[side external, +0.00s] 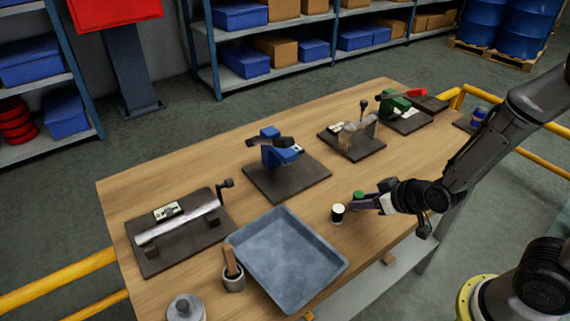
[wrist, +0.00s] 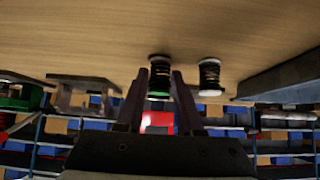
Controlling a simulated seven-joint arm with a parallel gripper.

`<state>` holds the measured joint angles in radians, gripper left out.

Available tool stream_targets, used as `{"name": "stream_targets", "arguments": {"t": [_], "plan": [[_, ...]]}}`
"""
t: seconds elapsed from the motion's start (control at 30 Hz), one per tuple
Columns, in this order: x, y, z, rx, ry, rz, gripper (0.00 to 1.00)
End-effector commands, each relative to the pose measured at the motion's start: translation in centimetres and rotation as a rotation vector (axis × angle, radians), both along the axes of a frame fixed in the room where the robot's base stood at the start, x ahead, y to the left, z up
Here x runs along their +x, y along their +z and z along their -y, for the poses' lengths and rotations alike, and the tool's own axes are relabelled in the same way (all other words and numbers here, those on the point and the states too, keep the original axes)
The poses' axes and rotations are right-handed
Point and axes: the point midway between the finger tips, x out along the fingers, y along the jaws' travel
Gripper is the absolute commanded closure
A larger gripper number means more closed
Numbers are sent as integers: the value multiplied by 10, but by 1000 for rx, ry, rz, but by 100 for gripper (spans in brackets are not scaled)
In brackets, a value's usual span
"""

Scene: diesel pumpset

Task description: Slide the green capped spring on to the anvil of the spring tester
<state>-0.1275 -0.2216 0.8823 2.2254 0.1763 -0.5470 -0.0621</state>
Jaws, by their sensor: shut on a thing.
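The green capped spring (wrist: 160,75) is a dark coil with a green cap, between the two fingers of my gripper (wrist: 159,92) in the wrist view, which shows the table at the top. My gripper (side external: 362,203) is shut on it near the table's front edge in the side view, where its green cap (side external: 358,195) shows. The spring looks upright, at or close to the tabletop. Several bench devices stand behind: a blue one (side external: 281,152), a grey one with a lever (side external: 355,136) and a green one with a red handle (side external: 396,105). I cannot tell which is the spring tester.
A white-capped dark spring (side external: 338,213) stands close to the left of my gripper; it also shows in the wrist view (wrist: 209,75). A grey-blue tray (side external: 284,256) lies farther left. Bare tabletop lies between my gripper and the blue and grey devices.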

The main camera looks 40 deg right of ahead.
Motion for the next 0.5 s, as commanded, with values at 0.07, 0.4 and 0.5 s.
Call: {"name": "stream_targets", "arguments": {"t": [0.07, 0.4, 0.5], "plan": [[0, 0, 0, 0, 0, 1, 95], [29, 14, -16, -20, -4, 12, 95], [48, 23, -32, -27, -6, 14, 95]]}}
